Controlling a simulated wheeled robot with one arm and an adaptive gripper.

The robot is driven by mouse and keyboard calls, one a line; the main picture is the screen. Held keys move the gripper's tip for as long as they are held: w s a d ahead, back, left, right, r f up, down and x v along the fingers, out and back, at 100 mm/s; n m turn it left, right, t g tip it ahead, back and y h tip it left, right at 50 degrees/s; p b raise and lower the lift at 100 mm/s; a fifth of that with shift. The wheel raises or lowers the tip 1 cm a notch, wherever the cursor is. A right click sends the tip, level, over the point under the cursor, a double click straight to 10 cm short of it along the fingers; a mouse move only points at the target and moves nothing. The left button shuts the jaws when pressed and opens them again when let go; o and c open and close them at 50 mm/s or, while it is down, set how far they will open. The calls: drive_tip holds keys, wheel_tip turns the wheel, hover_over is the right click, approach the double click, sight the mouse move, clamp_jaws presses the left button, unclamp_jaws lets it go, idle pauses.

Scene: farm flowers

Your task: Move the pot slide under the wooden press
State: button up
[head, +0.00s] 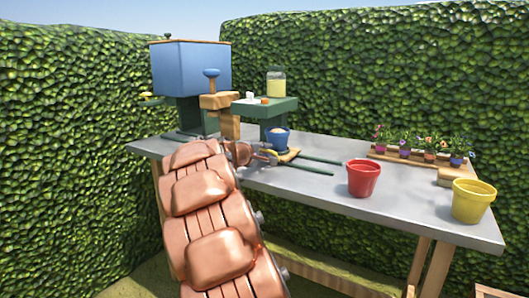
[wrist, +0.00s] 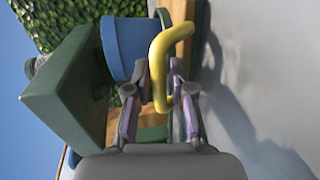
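The blue pot (head: 277,140) with pale contents stands on a small wooden slide (head: 290,155) that sits on dark green rails (head: 318,159). The slide has a yellow handle (head: 268,153). The wooden press (head: 220,101) with a blue knob (head: 211,74) is to the left of the pot in the head view. My gripper (head: 258,156) is at the handle. In the wrist view, my gripper (wrist: 160,75) has its fingers apart, with one bar of the yellow loop handle (wrist: 157,68) between them. The blue pot (wrist: 122,45) is just beyond. Firm contact with the handle cannot be told.
A green stand (head: 265,107) with a jar (head: 276,82) is behind the pot. A blue box (head: 192,68) is at the left. A red pot (head: 363,178), a yellow pot (head: 472,201) and a flower tray (head: 420,158) stand on the grey table (head: 320,196).

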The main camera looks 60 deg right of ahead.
clamp_jaws()
idle(0.4)
